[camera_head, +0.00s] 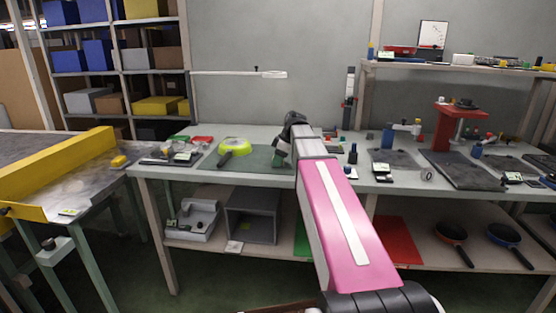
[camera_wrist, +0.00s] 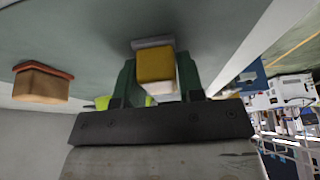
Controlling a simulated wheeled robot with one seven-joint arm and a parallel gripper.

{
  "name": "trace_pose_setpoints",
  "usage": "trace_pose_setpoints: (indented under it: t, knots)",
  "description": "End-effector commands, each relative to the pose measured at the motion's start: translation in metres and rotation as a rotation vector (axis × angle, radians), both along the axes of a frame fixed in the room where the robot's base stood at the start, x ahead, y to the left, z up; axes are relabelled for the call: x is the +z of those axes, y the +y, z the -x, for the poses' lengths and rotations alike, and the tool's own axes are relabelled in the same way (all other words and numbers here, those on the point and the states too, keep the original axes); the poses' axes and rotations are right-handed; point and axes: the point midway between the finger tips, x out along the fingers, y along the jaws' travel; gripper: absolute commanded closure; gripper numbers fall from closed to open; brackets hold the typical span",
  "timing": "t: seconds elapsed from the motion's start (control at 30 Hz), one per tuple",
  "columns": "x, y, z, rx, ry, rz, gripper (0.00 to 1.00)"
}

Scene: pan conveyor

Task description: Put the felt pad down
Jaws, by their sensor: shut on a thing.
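My gripper (camera_wrist: 157,72) is shut on a small block with a yellow face and a pale side, with a flat grey layer at its far end, which I take to be the felt pad (camera_wrist: 153,43). The dark green fingers stand on either side of it. The grey layer is close to the green-grey surface; I cannot tell whether it touches. In the head view my gripper (camera_head: 281,155) is low over the green mat (camera_head: 258,158) on the workbench, and the held pad cannot be made out there.
A lime-green pan (camera_head: 233,144) lies on the mat left of my gripper. A brown block with a reddish layer (camera_wrist: 42,82) stands apart in the wrist view. Small tools and a red press (camera_head: 442,125) stand farther right on the bench. A yellow-railed conveyor (camera_head: 70,175) is at left.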

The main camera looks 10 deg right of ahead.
Motion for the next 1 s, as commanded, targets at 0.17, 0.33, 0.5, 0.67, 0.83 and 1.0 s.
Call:
trace_pose_setpoints:
  t: [0.17,0.33,0.5,0.67,0.83,1.0]
  knots:
    - [-0.006,0.0,0.0,0.0,0.001,0.0,0.9]
    - [-0.01,0.0,0.001,0.001,0.003,0.003,0.42]
    - [-0.012,0.0,0.003,0.001,0.009,0.004,0.39]
    - [-0.012,0.001,0.006,0.002,0.012,0.005,0.39]
    - [-0.012,0.001,0.007,0.002,0.013,0.004,0.4]
    - [-0.012,0.001,0.007,0.003,0.012,0.004,0.42]
